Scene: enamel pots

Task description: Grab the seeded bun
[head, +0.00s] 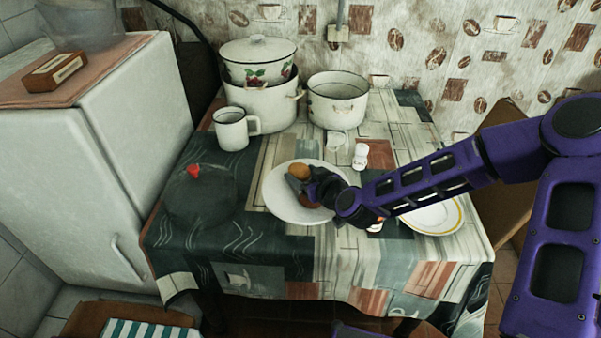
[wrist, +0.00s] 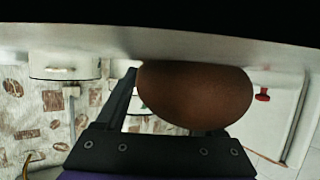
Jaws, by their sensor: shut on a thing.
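A brown, rounded bun (wrist: 195,95) fills the middle of the wrist view, between my gripper's fingers; one finger shows along its left side and the other is hidden. In the head view my gripper (head: 300,186) is low over a white plate (head: 278,206) and is shut on the bun. Golden-brown bread (head: 299,171) shows just behind the fingers, and a darker brown part shows below them. I cannot tell whether these are one bun or two. No seeds can be made out. The bun is at the plate, but whether it touches it is unclear.
A white mug (head: 231,130), a lidded pot on a larger pot (head: 262,105) and an open pot (head: 337,100) stand behind. A small white shaker (head: 360,157) is near my arm. A gold-rimmed plate (head: 437,219) lies right. A dark, red-topped object (head: 200,195) stands left.

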